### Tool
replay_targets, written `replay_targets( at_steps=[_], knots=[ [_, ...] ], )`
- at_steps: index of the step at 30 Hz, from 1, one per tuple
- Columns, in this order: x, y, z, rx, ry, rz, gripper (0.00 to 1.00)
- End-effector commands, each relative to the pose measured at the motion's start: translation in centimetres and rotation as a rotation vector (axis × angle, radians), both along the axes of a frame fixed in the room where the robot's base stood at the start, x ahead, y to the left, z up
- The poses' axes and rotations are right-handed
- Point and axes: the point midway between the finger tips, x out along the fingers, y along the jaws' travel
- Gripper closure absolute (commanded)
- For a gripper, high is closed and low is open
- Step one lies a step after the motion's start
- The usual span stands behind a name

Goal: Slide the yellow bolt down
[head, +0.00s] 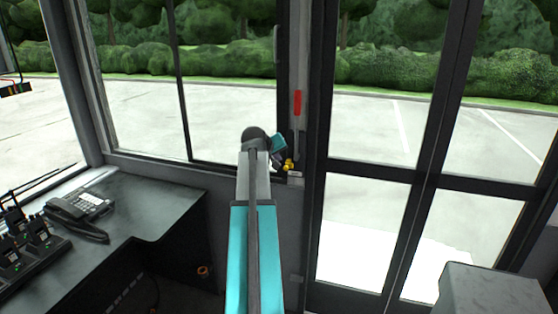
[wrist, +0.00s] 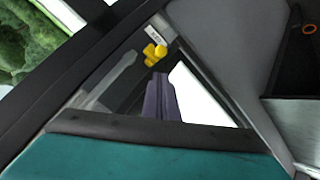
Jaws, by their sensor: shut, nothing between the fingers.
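The yellow bolt (head: 289,165) sits low on the post beside the door, just above a small pale plate (head: 295,175). In the wrist view, the yellow bolt (wrist: 153,52) shows at the upper middle, with the pale labelled plate beside it. My gripper (head: 281,159) is just left of the bolt in the head view. In the wrist view, the dark fingers of my gripper (wrist: 160,78) are shut and empty, with their tips close to the bolt. I cannot tell whether they touch it.
A red handle (head: 297,102) on a thin rod stands above the bolt on the same post. The glass door (head: 367,180) is to the right. A desk (head: 140,215) with a telephone (head: 80,207) and several radios (head: 22,245) is at the left.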

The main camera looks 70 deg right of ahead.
Motion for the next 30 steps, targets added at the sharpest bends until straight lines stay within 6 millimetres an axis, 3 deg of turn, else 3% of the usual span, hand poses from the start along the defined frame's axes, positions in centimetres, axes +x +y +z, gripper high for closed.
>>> replay_targets(
  at_steps=[1, 21, 30],
  knots=[
    [0.3, 0.2, 1.0, -0.002, -0.001, 0.001, 1.00],
    [-0.1, 6.8, 5.5, -0.002, -0.001, 0.001, 1.00],
    [-0.1, 8.0, 6.5, -0.002, -0.001, 0.001, 1.00]
  ],
)
